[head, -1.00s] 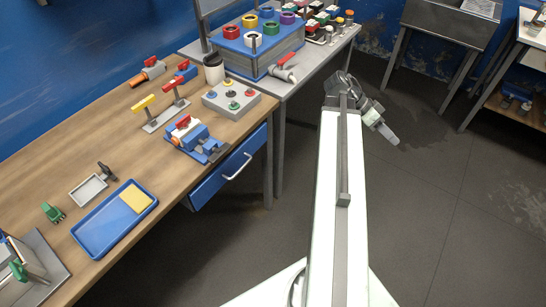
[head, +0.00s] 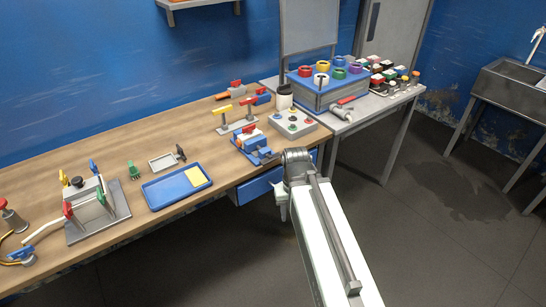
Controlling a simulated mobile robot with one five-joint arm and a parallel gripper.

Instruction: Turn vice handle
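A blue vice-like device (head: 262,155) stands at the front edge of the wooden bench, with a white and red part (head: 249,136) in or on it. Its handle is too small to make out clearly. My gripper (head: 283,212) hangs beyond the far end of my arm, in front of the bench, below and a little right of the device in the picture. It is apart from the device and holds nothing that I can see. Its fingers are too small and seen too edge-on to tell whether they are open.
A grey box with coloured knobs (head: 292,124) stands right of the device. Yellow and red levers (head: 237,126) stand behind it. A blue tray (head: 160,192) lies to the left. A blue drawer (head: 258,187) is under the bench edge. The floor at right (head: 440,220) is clear.

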